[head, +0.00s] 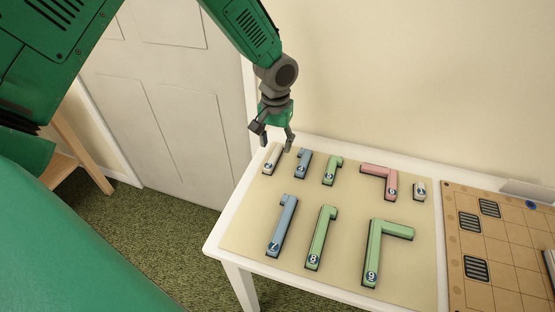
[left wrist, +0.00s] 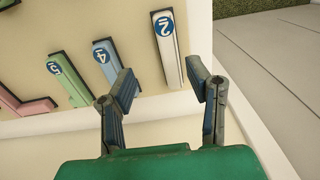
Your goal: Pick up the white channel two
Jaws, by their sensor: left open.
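The white channel two (head: 272,159) is a short straight white bar with a blue round "2" label. It lies on the beige mat at the far left corner of the table. In the left wrist view the white channel two (left wrist: 168,50) lies beyond the fingertips, with its near end in line with the gap between them. My left gripper (head: 270,143) is open and empty just above and behind the channel. Its two fingers (left wrist: 168,88) are spread apart in the left wrist view. My right gripper is not in view.
A blue piece 4 (head: 303,164) lies close beside it on the right, then a green piece 5 (head: 332,171). A pink piece (head: 380,180) and several others lie further on the mat. A grid board (head: 500,240) sits at the right. The wall is right behind the table.

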